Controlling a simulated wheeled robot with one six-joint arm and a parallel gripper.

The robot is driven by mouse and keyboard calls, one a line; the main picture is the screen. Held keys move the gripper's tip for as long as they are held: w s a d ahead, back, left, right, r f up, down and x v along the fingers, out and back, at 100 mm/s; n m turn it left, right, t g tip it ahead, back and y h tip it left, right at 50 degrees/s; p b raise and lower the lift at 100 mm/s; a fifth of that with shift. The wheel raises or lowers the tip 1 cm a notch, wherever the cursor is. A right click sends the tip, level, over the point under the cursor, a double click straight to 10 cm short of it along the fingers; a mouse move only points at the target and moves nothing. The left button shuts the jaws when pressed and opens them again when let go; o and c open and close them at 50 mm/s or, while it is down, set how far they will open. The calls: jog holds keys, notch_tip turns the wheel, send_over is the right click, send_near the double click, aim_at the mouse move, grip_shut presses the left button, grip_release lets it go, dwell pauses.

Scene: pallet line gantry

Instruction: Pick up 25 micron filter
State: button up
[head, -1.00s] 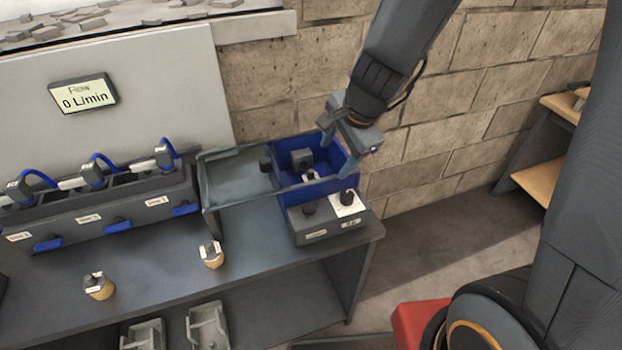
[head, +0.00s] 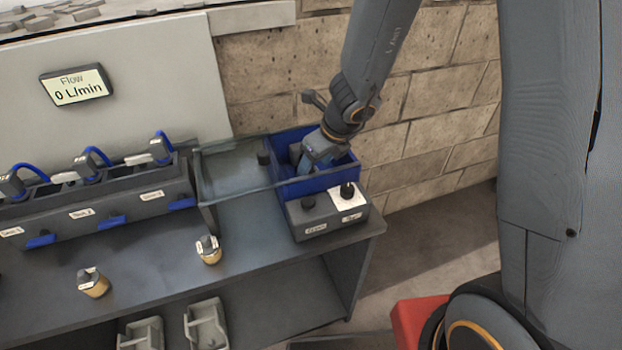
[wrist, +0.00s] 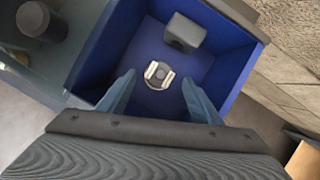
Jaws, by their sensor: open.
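A round, pale-topped filter-like part (wrist: 158,74) stands on the floor of the blue bin (wrist: 222,35), seen from above in the wrist view. My gripper (wrist: 159,82) is open, its two blue fingers to either side of this part in the picture and apart from it. In the head view my gripper (head: 308,169) reaches into the blue bin (head: 325,185) and hides the part. Two tan-bodied filters with pale tops stand on the bench, one in the middle (head: 209,250) and one at left (head: 93,283). I cannot read a micron rating on any.
A grey block (wrist: 184,33) sits in the bin near its far wall. A clear-walled tray (head: 225,180) with a dark cylinder (head: 263,157) adjoins the bin. A control box (head: 320,224) with black knobs stands in front. The flow display (head: 76,87) reads 0 L/min.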

aim_at(313, 167)
jog(key=b+x, duration=0.2)
jog(key=x, duration=0.2)
jog(key=shift+w+a+f, duration=0.1)
jog(key=shift+f, duration=0.1)
jog(key=c, duration=1.3)
jog(key=shift+o, duration=0.2)
jog(key=shift+r, duration=0.1)
